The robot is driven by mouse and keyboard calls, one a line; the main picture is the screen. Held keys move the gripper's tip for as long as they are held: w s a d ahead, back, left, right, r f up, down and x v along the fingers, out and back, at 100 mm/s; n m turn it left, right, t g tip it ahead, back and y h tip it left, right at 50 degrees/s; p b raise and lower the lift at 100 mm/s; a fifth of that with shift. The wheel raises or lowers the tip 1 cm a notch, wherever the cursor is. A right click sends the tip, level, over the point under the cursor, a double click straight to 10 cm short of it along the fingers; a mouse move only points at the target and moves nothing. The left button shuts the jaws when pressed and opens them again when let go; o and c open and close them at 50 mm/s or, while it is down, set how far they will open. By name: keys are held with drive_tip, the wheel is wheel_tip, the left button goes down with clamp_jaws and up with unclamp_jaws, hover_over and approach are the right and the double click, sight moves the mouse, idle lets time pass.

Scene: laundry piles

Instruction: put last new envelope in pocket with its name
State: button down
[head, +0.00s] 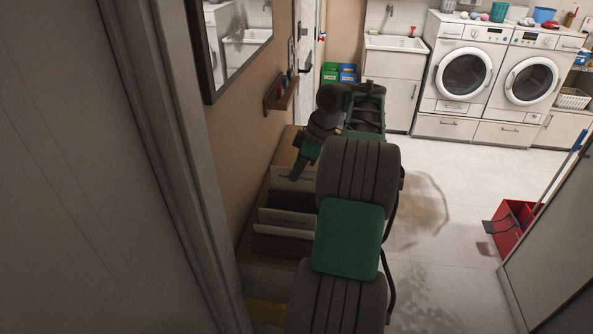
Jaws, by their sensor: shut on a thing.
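My gripper (298,174) is at the end of my dark and green arm, pointing down and to the left over a low wooden pocket unit (273,265) along the left wall. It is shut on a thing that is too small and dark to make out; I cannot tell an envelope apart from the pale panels. The unit has several pockets with pale front panels, such as the middle panel (288,219) and the near panel (282,244). Their name labels are too small to read. The far panel (292,181) is just below my fingertips; touching or apart, I cannot tell. My arm hides the unit's right side.
A small wall shelf (281,94) and a mirror (236,42) hang above the unit. Green and blue bins (338,73), a sink cabinet (390,90) and two washers (465,75) stand at the back. Floor between is open, with dark stains.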

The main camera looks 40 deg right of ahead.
drive_tip(key=shift+f, duration=0.45)
drive_tip(key=c, duration=1.5)
unclamp_jaws()
drive_tip(key=p+v, duration=0.4)
drive_tip(key=v, duration=0.4)
drive_tip(key=shift+f, duration=0.1)
